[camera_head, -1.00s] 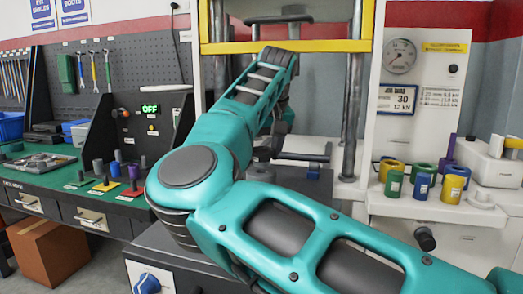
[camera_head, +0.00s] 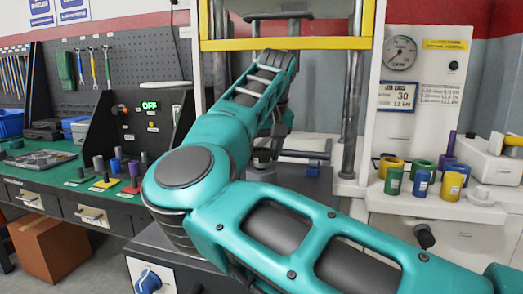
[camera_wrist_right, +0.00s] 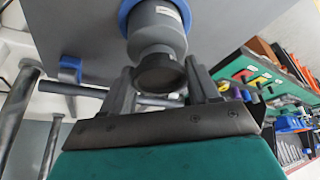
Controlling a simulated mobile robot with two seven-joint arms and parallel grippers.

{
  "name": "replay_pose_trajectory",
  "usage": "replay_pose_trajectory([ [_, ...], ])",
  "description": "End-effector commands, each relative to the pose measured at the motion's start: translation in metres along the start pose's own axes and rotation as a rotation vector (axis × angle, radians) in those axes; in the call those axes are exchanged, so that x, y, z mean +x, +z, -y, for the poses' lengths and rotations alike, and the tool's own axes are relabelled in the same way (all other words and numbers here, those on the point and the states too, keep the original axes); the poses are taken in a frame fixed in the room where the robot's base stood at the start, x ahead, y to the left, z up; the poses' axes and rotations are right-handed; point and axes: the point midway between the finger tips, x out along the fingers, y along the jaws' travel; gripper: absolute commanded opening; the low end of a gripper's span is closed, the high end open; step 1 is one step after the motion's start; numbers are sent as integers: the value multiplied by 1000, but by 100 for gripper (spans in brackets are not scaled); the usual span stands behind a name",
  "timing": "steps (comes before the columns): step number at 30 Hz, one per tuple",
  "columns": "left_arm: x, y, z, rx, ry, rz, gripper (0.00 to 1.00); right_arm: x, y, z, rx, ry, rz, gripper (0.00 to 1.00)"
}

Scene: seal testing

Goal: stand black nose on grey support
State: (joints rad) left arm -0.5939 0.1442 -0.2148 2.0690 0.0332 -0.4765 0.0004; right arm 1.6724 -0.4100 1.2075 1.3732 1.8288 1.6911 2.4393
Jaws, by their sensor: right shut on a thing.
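In the right wrist view, a black round-ended piece, apparently the black nose (camera_wrist_right: 160,72), sits between the fingers of my right gripper (camera_wrist_right: 158,82). The gripper is shut on it. A grey cylinder with a blue collar, perhaps the grey support (camera_wrist_right: 153,24), lines up with the black piece just beyond it. I cannot tell whether the two touch. In the head view my teal right arm reaches into the press frame and hides most of the gripper and the held piece. My left gripper is not in view.
The yellow crossbar (camera_head: 285,44) and a steel column (camera_head: 353,95) of the press stand close around my arm. Several coloured rings (camera_head: 422,180) sit on the right shelf. A green bench (camera_head: 50,175) with small posts lies to the left.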

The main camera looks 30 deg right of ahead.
Motion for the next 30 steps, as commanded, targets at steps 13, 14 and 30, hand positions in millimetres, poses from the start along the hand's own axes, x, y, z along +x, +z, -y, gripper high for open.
replay_pose_trajectory([
  [13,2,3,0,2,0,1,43,3,1,0,0,0,-1,18],
  [14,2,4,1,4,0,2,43,3,1,0,0,0,-2,18],
  [30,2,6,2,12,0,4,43,5,2,0,0,0,0,69],
])
